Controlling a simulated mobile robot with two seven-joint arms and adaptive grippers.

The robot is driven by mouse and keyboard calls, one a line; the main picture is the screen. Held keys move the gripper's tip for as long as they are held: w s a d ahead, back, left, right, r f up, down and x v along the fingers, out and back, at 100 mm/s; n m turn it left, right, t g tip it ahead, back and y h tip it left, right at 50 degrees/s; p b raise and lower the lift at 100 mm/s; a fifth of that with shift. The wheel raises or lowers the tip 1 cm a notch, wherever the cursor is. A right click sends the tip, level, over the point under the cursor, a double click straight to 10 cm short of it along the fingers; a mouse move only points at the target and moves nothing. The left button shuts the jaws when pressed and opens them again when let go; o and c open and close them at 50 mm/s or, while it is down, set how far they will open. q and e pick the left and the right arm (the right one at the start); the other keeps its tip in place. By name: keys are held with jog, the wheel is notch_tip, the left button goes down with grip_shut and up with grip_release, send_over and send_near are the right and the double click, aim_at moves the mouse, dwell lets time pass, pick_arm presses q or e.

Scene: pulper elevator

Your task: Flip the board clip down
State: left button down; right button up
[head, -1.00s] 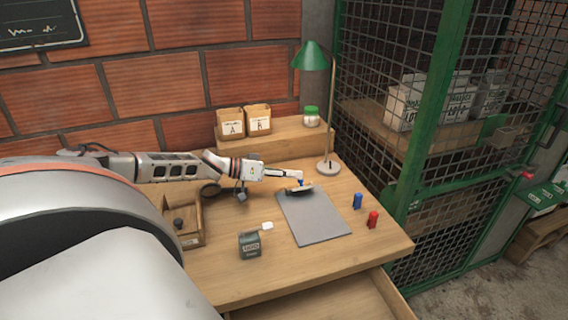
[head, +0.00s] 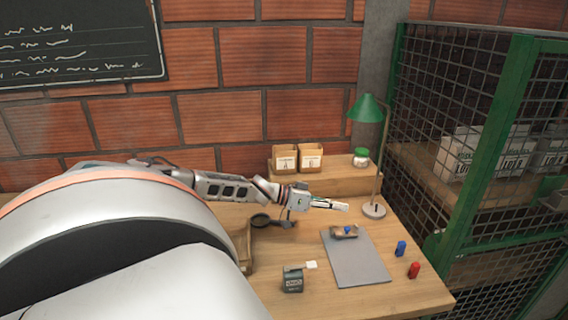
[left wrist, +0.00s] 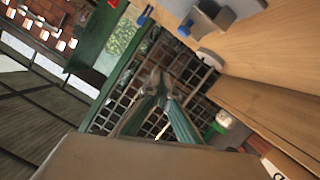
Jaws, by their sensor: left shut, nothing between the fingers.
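The grey clipboard (head: 357,264) lies on the wooden desk. Its clip (head: 343,233), a small brownish-grey plate with a blue part, is at the board's far edge; its exact angle is too small to tell. In the left wrist view the clip (left wrist: 212,18) shows as a grey piece near the top, with blue beside it. My left gripper (head: 342,206) is shut and empty, behind and above the clip, apart from it. Its fingers (left wrist: 160,80) also show shut in the left wrist view. My right gripper is not in view.
A green lamp (head: 374,210) stands right of my left gripper. A shelf (head: 325,182) with two boxes and a jar is behind. Blue (head: 401,248) and red (head: 414,270) pieces stand right of the board. A dark tin (head: 292,280) stands to its left.

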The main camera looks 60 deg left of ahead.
pick_arm(q)
jog(key=s+d+p+v, duration=0.1)
jog(key=d+p+v, duration=0.1)
jog(key=v, duration=1.7)
jog(key=shift+s, duration=0.15)
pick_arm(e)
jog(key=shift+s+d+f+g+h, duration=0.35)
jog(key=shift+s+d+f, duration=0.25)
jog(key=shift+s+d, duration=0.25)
pick_arm(q)
jog(key=shift+d+f, duration=0.1)
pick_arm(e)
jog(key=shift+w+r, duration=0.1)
